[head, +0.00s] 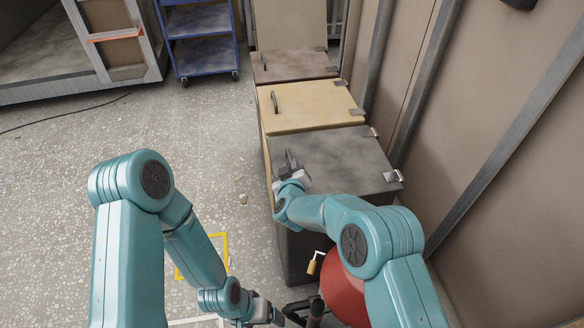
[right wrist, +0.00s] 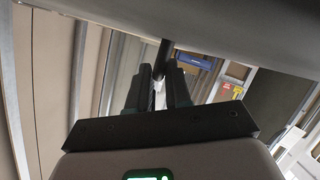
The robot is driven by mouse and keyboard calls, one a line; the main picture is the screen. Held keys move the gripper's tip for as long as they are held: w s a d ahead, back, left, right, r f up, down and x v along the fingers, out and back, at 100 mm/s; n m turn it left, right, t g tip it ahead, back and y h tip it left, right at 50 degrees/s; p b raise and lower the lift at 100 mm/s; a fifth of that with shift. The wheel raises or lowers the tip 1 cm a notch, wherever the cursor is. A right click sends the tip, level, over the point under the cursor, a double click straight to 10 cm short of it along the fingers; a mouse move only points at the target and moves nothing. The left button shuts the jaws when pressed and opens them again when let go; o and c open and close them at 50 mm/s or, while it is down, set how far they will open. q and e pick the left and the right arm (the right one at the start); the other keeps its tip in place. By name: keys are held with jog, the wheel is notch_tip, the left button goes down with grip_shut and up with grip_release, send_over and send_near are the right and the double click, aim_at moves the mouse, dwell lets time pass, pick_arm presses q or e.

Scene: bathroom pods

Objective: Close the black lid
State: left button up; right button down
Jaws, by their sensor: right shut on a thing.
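The black lid (head: 345,160) is dark grey. It lies about level on top of the dark box (head: 300,250), nearest to me in a row of boxes. I cannot tell if a small gap is left under it. Its hinges are on the right and its handle (head: 290,158) at the left edge. My right gripper (head: 293,174) is at this handle and shut on it. In the right wrist view, the dark handle bar (right wrist: 161,58) runs between the fingers (right wrist: 160,82), close to the lid (right wrist: 210,25). My left gripper (head: 266,312) is low, empty-looking, its jaws unclear.
Behind stand a yellow-lidded box (head: 310,105) and a brown-lidded box (head: 290,66). A wall (head: 500,120) runs close along the right. A red rounded object (head: 345,292) is below my right arm. A blue cart (head: 200,40) stands at the back; the floor at left is open.

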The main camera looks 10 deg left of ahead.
jog(key=shift+d+f, duration=0.15)
jog(key=shift+f, duration=0.25)
jog(key=c, duration=1.2)
grip_release()
jog(key=shift+f, duration=0.1)
jog(key=shift+o, duration=0.2)
